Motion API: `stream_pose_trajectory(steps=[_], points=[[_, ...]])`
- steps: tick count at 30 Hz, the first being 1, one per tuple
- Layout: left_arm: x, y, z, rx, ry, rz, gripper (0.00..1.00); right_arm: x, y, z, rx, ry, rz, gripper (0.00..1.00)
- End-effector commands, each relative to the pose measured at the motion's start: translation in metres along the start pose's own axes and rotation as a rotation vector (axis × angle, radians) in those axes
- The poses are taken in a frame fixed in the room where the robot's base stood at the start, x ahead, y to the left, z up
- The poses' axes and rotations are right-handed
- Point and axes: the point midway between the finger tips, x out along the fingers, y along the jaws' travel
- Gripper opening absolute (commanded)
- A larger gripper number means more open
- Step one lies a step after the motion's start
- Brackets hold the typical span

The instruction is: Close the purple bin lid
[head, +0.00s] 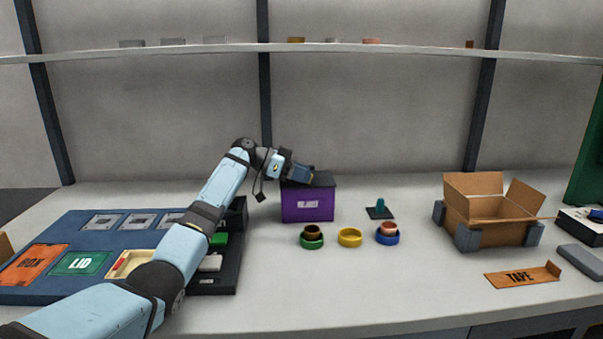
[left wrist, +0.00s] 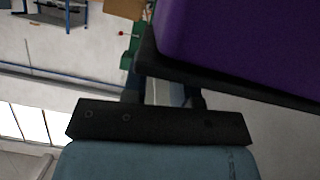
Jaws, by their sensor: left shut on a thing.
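The purple bin (head: 307,206) stands on the table near the middle in the head view, with a label on its front. Its dark lid (head: 322,180) lies flat across the top and looks closed or nearly so; any small gap is hard to tell. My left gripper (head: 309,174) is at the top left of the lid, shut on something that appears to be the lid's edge. In the left wrist view the purple bin wall (left wrist: 240,40) and the dark lid edge (left wrist: 230,82) are close to the gripper (left wrist: 172,95). The fingertips are partly hidden. My right gripper is out of view.
Green, yellow and blue rings (head: 349,238) lie in front of the bin, with small coils on two. A dark stand with a green peg (head: 379,209) is right of it. An open cardboard box (head: 491,212) and TAPE plate (head: 523,275) are further right. A blue mat (head: 57,236) lies left.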

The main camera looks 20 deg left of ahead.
Motion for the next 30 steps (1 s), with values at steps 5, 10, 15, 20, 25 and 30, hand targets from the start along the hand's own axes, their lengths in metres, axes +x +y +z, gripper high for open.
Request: stream_pose_trajectory(steps=[5,10,15,20,25,30], points=[[0.0025,0.0003,0.0039,-0.003,-0.003,0.005,0.0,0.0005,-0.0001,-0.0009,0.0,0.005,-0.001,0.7],[0.0032,0.0005,0.0052,-0.005,-0.004,0.007,0.0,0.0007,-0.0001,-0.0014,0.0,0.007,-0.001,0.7],[0.0038,0.0007,0.0062,-0.006,-0.005,0.008,0.0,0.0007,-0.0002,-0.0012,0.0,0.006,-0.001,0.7],[0.0039,0.0005,0.0067,-0.007,-0.006,0.008,0.51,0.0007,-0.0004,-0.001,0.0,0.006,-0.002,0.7],[0.0032,-0.0001,0.0064,-0.007,-0.005,0.005,0.51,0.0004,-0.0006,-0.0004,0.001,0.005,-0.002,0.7],[0.0023,-0.0005,0.0064,-0.007,-0.005,0.003,0.51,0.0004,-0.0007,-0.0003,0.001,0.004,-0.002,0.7]])
